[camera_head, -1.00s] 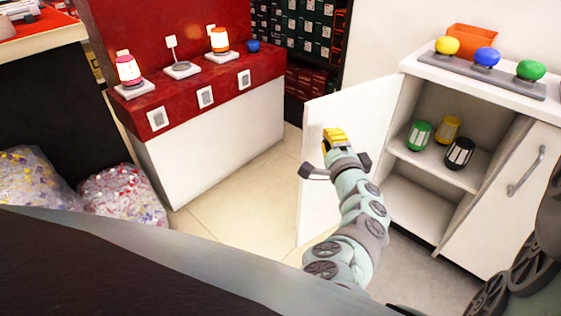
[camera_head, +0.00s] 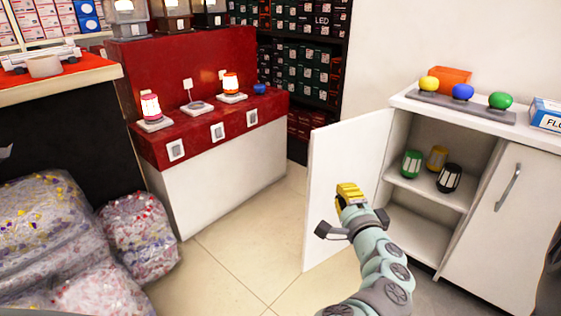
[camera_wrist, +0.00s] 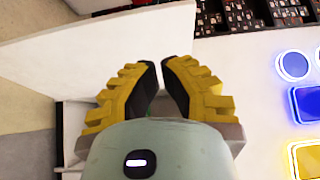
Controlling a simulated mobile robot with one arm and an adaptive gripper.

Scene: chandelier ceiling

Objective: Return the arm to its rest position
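My gripper (camera_head: 348,189), with yellow fingers, is in the head view in front of the open white cabinet door (camera_head: 340,165). It is empty, and the wrist view shows its two fingertips (camera_wrist: 159,64) close together with only a narrow gap. My arm comes up from the bottom edge, right of the middle. The gripper's exact distance from the door cannot be told.
The open cabinet holds a green lamp (camera_head: 411,163), a yellow lamp (camera_head: 437,158) and a black lamp (camera_head: 449,177). A red counter (camera_head: 200,138) with lamps stands left. Plastic bags (camera_head: 50,225) lie at lower left. Tiled floor (camera_head: 245,240) is clear between.

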